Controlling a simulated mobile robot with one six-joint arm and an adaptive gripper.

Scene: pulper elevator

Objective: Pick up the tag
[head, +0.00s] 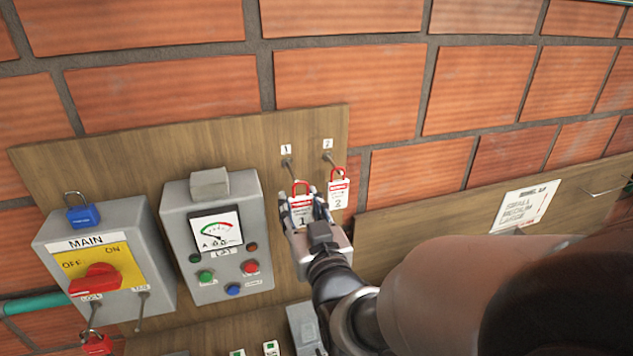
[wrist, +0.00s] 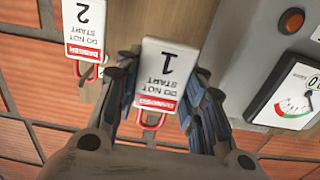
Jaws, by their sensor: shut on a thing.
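The white tag numbered 1 (head: 302,213), marked "DO NOT START" under a red danger band, has a red loop at its top. My gripper (head: 303,220) is shut on it, with a finger at each side edge. In the wrist view the tag (wrist: 165,65) appears upside down between the dark fingers of my gripper (wrist: 160,92). Its red loop is close to the peg under label 1 (head: 290,167); I cannot tell whether it still hangs there. A similar tag numbered 2 (head: 339,196) hangs from the peg beside it, to the right.
A grey meter box (head: 217,238) with buttons stands close to the left of my gripper. Further left is the MAIN switch box (head: 105,268) with a blue padlock (head: 84,216). A wooden board (head: 130,180) backs them on a brick wall. A paper notice (head: 524,206) is at right.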

